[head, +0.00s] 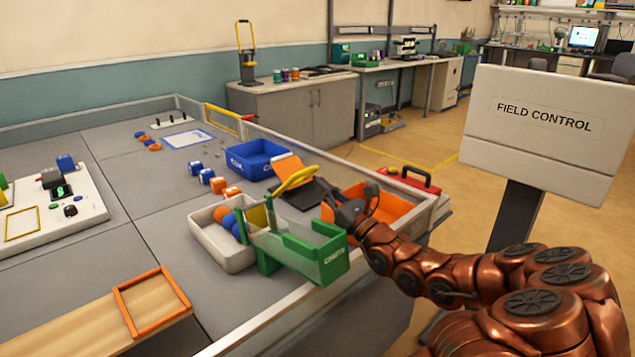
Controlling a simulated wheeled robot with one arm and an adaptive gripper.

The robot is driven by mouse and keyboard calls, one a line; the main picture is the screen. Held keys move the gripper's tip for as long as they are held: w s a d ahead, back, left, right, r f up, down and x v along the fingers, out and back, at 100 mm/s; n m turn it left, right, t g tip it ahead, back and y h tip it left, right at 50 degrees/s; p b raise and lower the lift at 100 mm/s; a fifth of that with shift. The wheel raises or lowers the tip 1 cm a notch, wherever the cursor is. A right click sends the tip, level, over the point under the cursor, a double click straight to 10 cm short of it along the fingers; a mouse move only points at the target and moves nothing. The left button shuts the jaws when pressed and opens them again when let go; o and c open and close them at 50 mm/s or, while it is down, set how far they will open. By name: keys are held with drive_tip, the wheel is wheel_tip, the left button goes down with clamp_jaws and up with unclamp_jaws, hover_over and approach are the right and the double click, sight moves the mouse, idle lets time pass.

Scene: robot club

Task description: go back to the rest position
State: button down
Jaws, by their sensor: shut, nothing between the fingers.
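My copper-coloured arm reaches in from the lower right of the head view. My gripper (340,203), dark grey, is at its end, over the right side of the grey field table (150,210). It is shut and holds nothing. In the picture it overlaps the orange bin (397,216) and sits just above the green bin (325,265). I cannot tell whether it touches either. A dark tilted panel (296,197) lies just left of the fingers.
A white tray (207,240) with orange and blue balls and a blue bin (250,168) stand left of the gripper. The FIELD CONTROL sign (540,150) stands right, beyond the table's raised rim. A red toolbox (412,187) is behind the orange bin. The table's middle is mostly clear.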

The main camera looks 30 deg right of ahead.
drive_tip(key=shift+v, duration=1.05)
drive_tip(key=shift+a, duration=0.15)
